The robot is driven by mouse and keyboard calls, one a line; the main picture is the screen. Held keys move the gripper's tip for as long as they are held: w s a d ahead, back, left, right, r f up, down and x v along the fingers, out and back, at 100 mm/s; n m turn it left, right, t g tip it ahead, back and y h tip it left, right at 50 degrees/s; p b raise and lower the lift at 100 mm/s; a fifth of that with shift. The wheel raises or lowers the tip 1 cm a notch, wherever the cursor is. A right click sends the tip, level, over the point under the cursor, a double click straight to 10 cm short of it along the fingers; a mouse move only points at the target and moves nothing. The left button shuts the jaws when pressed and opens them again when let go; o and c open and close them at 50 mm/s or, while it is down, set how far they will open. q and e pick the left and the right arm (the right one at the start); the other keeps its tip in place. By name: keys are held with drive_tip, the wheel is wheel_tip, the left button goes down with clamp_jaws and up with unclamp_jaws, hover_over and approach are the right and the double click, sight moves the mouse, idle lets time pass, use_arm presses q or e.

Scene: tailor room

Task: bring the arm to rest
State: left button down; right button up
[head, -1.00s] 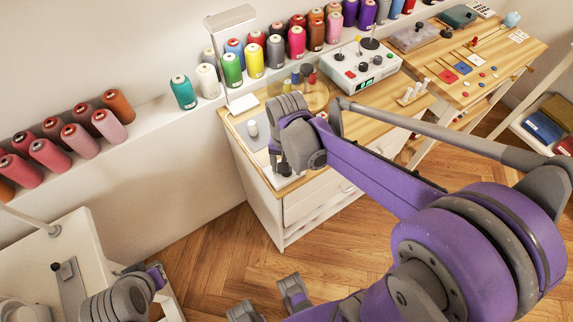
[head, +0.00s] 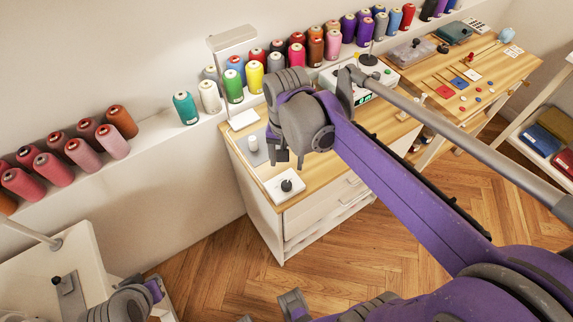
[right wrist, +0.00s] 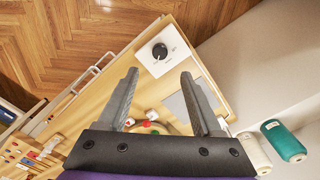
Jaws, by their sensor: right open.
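My right gripper (head: 285,159) is open, with nothing between its fingers, and hangs above the near wooden-topped cabinet, pointing down. In the right wrist view its two grey fingers (right wrist: 159,76) stand wide apart. The white box with a black knob (right wrist: 163,50) shows between and beyond them; it sits at the cabinet's front corner in the head view (head: 285,187). My right arm reaches in from the lower right. Part of my left arm (head: 130,302) shows at the lower left; its jaw state is not clear.
Thread spools line the wall ledge behind, including a teal one (head: 186,108). A white machine (head: 380,78) stands at the back. Wooden floor (head: 370,235) lies open in front.

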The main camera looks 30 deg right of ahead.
drive_tip(key=shift+s+r, duration=0.1)
idle(0.5)
drive_tip(key=s+a+f+n+t+p, duration=0.2)
drive_tip(key=s+a+f+n+t, duration=0.1)
drive_tip(key=s+n+t, duration=0.2)
drive_tip(key=s+n, duration=0.2)
drive_tip(key=s, duration=0.2)
drive_tip(key=shift+a+f+n+p, duration=0.2)
drive_tip(key=shift+f+n+p, duration=0.1)
drive_tip(key=shift+f+n, duration=0.1)
idle(4.6)
